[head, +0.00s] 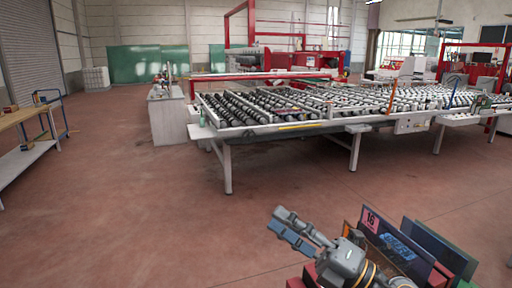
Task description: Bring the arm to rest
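My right gripper (290,230) shows at the bottom centre-right of the head view, at the end of my grey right arm. It is held over the reddish floor and points to the upper left. My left gripper and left arm are not in view.
A long roller table (283,127) stands ahead on grey legs. A grey cabinet (168,118) is at its left end. A wooden workbench (22,116) is at the far left. Upright panels (400,252) stand close to my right arm at lower right. The floor (120,215) at left and centre is clear.

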